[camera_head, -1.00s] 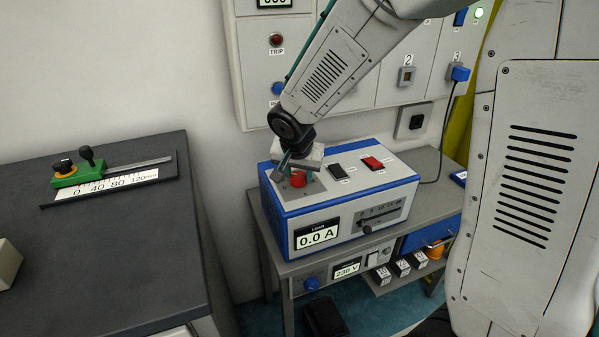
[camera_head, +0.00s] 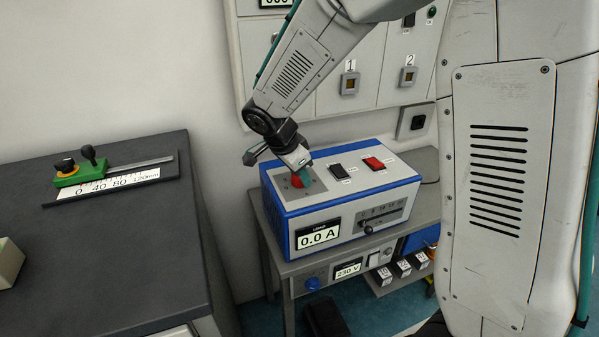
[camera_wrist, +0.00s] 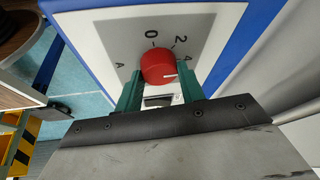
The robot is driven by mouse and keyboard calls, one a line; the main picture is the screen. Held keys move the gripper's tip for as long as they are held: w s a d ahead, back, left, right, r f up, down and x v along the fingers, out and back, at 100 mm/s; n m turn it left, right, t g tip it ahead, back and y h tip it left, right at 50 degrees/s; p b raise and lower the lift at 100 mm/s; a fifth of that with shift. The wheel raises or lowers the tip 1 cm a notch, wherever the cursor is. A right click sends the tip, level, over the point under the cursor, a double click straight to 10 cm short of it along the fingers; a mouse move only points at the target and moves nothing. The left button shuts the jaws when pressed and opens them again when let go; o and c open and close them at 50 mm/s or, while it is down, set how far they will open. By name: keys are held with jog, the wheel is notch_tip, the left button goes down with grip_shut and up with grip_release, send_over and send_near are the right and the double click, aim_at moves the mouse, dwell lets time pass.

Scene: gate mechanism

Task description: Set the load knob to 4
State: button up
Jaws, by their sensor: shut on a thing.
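The red load knob (camera_wrist: 158,65) sits on a grey plate on top of the blue-and-white load box (camera_head: 345,225). It also shows in the head view (camera_head: 297,182), partly hidden by my gripper (camera_head: 303,177). In the wrist view, my gripper (camera_wrist: 160,78) has its green fingers on either side of the knob, shut on it. The knob's white pointer line points right in that view, close to the mark that looks like 4. Marks 0 and 2 are beyond the knob. The load display (camera_head: 319,235) reads 0.0 A.
A black switch (camera_head: 338,171) and a red switch (camera_head: 374,163) are on the box top beside the knob. A slider (camera_head: 369,228) is on its front. A wall panel (camera_head: 375,75) with numbered sockets stands behind. A dark bench (camera_head: 95,260) is at left.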

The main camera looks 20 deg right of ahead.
dwell(0.3)
jog(key=o, duration=1)
jog(key=shift+c, duration=0.2)
jog(key=v, duration=0.7)
jog(key=shift+a+r, duration=0.2)
jog(key=shift+r, duration=0.15)
